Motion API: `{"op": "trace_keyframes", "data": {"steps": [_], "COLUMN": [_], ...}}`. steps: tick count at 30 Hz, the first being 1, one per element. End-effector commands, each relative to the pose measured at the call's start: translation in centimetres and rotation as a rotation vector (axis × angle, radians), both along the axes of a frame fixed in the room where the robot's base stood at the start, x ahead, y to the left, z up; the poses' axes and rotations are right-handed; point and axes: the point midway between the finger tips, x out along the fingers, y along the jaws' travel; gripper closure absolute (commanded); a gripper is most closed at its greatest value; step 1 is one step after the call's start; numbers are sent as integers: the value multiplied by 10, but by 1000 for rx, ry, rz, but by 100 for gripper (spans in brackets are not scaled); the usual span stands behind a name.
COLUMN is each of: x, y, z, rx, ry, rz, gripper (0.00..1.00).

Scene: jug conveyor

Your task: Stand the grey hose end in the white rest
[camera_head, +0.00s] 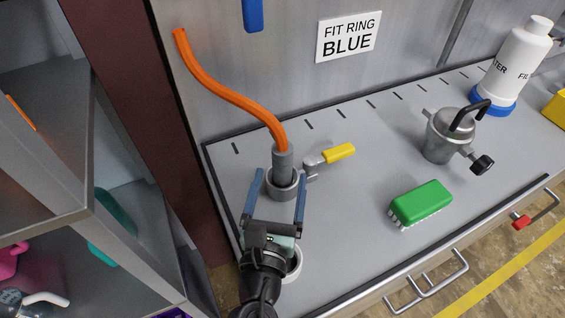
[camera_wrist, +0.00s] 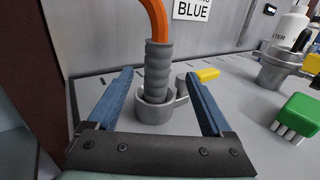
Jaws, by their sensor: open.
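The grey hose end (camera_head: 283,158) is at the bottom of an orange hose (camera_head: 232,98). It stands upright in a grey ring-shaped socket (camera_head: 271,192) with a yellow lever (camera_head: 340,153). The ribbed hose end also shows in the wrist view (camera_wrist: 159,72), its foot inside the socket (camera_wrist: 153,112). My gripper (camera_head: 281,172) is open and empty, its blue fingers one on each side of the hose end in the picture, with visible gaps. The white rest (camera_head: 296,262) shows as a partial white rim close to my wrist; my gripper hides most of it.
A green brush (camera_head: 421,203) lies on the grey bench, right of the socket. A metal pot (camera_head: 440,138) and a white filter bottle (camera_head: 516,60) stand farther right. A wall sign (camera_head: 348,36) reads "FIT RING BLUE". Shelves (camera_head: 50,135) stand close on the left.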

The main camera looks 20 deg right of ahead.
Motion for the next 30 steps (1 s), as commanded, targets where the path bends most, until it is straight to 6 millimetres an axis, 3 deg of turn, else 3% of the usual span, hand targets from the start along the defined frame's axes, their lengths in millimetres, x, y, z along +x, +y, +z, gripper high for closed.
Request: {"op": "trace_keyframes", "data": {"steps": [10,15,23,30], "x": [32,47,49,49], "y": [-16,-25,-26,-26], "z": [13,10,10,10], "rx": [1,1,2,2], "ry": [-3,-2,-1,-1], "rz": [-2,0,1,0], "gripper": [16,16,16,56]}}
